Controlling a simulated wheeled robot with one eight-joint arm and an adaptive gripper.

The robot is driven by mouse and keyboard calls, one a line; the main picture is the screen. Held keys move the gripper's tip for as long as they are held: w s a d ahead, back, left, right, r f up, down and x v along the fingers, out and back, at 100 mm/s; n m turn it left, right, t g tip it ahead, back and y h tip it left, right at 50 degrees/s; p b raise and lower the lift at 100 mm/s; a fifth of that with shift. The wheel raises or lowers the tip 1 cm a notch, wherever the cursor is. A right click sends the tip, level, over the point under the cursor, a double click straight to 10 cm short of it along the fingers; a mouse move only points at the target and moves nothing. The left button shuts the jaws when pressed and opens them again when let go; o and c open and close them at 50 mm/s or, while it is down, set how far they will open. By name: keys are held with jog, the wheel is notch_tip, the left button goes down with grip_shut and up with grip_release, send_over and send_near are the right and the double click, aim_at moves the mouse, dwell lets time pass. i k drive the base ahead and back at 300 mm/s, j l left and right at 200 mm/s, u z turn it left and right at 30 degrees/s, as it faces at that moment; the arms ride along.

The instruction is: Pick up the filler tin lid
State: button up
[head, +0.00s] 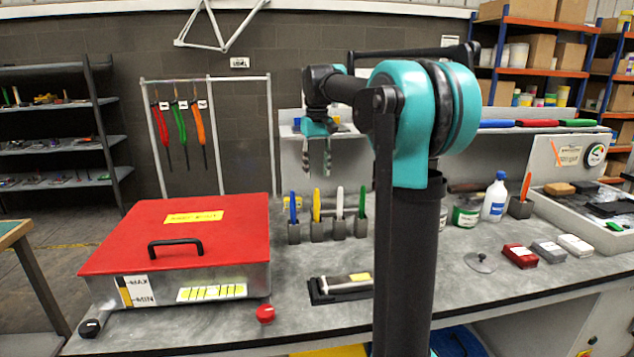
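A flat, round grey lid (480,263) with a small raised knob lies on the bench to the right of my arm; it looks like the filler tin lid. A tin with a green band (466,214) stands behind it, with a dark-handled tool across its top. My gripper (316,160) hangs pointing down above the back of the bench, left of and well apart from the lid. Its two fingers are spread with nothing between them. My arm hides part of the bench middle.
Red, grey and white blocks (548,252) sit right of the lid. A white bottle (494,197) stands behind. Cups with coloured handles (338,228), a black tray (340,289) and a red-lidded box (190,240) occupy the left. Bare bench surrounds the lid.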

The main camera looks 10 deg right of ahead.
aim_at(481, 262)
jog(key=k, duration=1)
